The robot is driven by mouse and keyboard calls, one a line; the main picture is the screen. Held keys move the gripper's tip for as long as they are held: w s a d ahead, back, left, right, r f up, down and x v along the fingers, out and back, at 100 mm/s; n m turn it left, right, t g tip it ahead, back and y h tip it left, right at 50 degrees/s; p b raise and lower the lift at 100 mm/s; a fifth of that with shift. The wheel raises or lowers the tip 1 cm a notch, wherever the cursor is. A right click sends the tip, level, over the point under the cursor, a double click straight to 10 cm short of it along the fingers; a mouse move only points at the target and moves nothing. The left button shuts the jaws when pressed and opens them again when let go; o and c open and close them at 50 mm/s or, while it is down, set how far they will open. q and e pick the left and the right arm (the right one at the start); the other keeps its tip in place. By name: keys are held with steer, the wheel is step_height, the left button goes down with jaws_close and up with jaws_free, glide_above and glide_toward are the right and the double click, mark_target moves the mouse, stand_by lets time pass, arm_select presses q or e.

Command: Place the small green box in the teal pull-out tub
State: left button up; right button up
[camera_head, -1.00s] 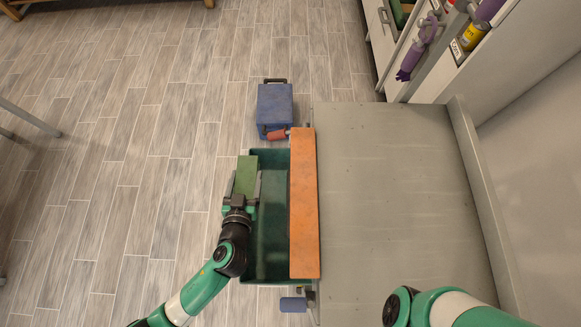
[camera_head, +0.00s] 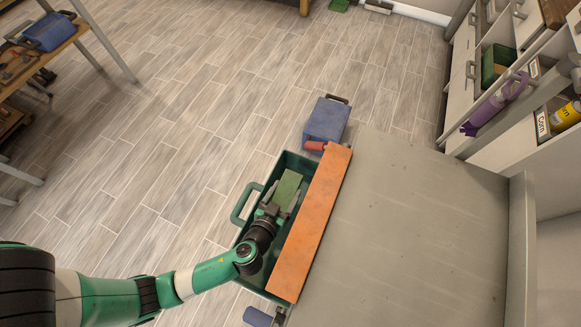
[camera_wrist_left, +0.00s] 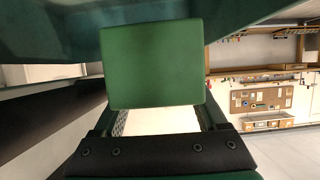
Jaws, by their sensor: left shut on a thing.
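The small green box (camera_head: 286,187) is held between the fingers of my left gripper (camera_head: 275,208), which is shut on it. In the head view the box appears over the open teal tub (camera_head: 241,236), near its far end; I cannot tell whether it touches the tub's floor. In the left wrist view the green box (camera_wrist_left: 152,65) fills the middle between the fingers, with a dark teal wall (camera_wrist_left: 55,35) behind it. My right gripper is not in view.
An orange board (camera_head: 318,222) lies along the tub's right side, beside the grey rack top (camera_head: 420,230). A blue box (camera_head: 326,120) is just beyond the tub. Drawers with a purple item (camera_head: 490,112) stand at the right. Open floor lies to the left.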

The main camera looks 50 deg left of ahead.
arm_select(q)
step_height(320, 180, down, 7)
steer(key=shift+f+b, duration=0.2)
steer(key=shift+b, duration=1.05)
step_height(320, 180, down, 4)
steer(key=shift+b, duration=1.15)
steer(key=shift+r, duration=0.1)
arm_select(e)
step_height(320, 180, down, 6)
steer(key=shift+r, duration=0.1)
arm_select(q)
steer(key=shift+f, duration=0.2)
steer(key=o, duration=1.5)
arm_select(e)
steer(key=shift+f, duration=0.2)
arm_select(q)
steer(key=shift+r, duration=0.15)
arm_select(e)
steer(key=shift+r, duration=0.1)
